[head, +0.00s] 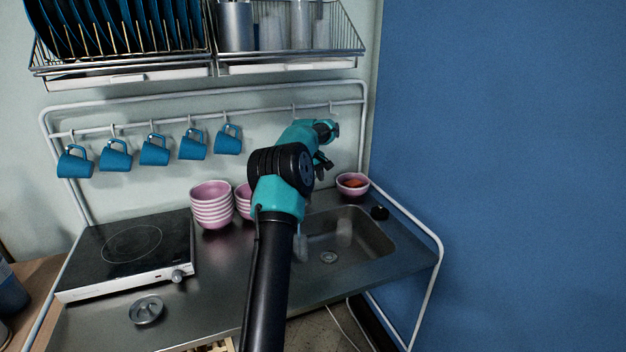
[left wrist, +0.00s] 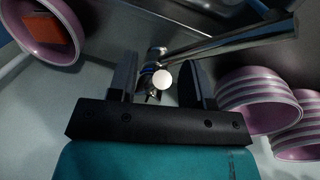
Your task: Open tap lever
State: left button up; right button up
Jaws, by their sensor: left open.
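The tap (left wrist: 225,38) is a shiny metal spout running to the upper right in the left wrist view. At its left end is a small metal body with a white round knob (left wrist: 162,79), which looks like the end of the tap lever. My left gripper (left wrist: 161,82) is open, with one finger on each side of the knob in this view. I cannot tell whether either finger touches it. In the head view my left gripper (head: 324,162) is above the back of the sink, and my arm hides most of the tap. My right gripper is not in view.
Stacked pink bowls (head: 211,207) stand left of the sink (head: 375,238). A pink bowl (head: 352,184) with an orange item sits behind the sink. Blue mugs (head: 154,151) hang from a rail beneath the dish rack (head: 292,62). A hob (head: 130,250) is on the left.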

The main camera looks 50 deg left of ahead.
pick_arm(q)
notch_tip(320, 180, up, 12)
jog(key=s, duration=0.2)
jog(key=shift+a, duration=0.3)
jog(key=shift+w+f, duration=0.1)
jog(key=shift+f, duration=0.05)
